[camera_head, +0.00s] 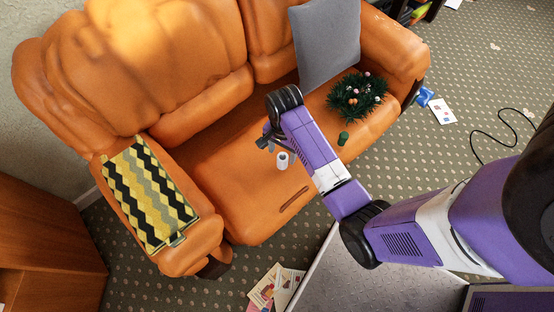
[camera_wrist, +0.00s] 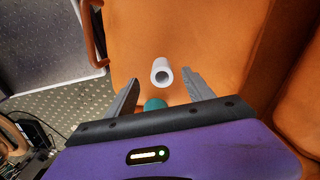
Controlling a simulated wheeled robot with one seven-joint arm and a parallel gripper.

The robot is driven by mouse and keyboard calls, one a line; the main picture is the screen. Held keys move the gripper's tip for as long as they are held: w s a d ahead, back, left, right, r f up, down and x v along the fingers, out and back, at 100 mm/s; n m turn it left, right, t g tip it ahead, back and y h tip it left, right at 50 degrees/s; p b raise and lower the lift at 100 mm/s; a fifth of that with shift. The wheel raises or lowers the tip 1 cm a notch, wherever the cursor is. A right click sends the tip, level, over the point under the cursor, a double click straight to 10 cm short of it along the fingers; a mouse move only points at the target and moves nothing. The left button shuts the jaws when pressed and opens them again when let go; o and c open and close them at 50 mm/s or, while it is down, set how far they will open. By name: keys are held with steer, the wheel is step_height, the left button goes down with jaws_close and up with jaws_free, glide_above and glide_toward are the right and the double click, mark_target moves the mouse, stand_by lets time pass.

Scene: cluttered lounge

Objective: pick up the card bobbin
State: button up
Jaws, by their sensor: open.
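The card bobbin, a small white hollow tube (camera_head: 282,160), stands on the orange sofa seat. In the wrist view the bobbin (camera_wrist: 162,71) shows its open end towards the camera, between and slightly beyond the fingertips. My gripper (camera_head: 270,141) is above the seat, just up and left of the bobbin in the head view. In the wrist view its two grey fingers (camera_wrist: 161,80) are spread apart, with nothing held. I cannot tell the exact height of the fingers over the bobbin.
A green object (camera_head: 343,138) is on the seat right of the bobbin, partly hidden by my gripper body in the wrist view (camera_wrist: 154,104). A decorated green wreath (camera_head: 357,97), grey cushion (camera_head: 327,42) and brown strip (camera_head: 293,200) are on the sofa. A zigzag blanket (camera_head: 148,195) covers the left armrest.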

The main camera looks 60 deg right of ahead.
mark_target(282, 157)
steer(key=f, duration=0.2)
steer(key=f+b, duration=0.1)
steer(key=f, duration=0.2)
steer(key=f+b, duration=0.1)
steer(key=f, duration=0.1)
steer(key=shift+w+d+f, duration=0.1)
steer(key=shift+d+f, duration=0.2)
jaws_close()
steer(key=shift+r, duration=0.1)
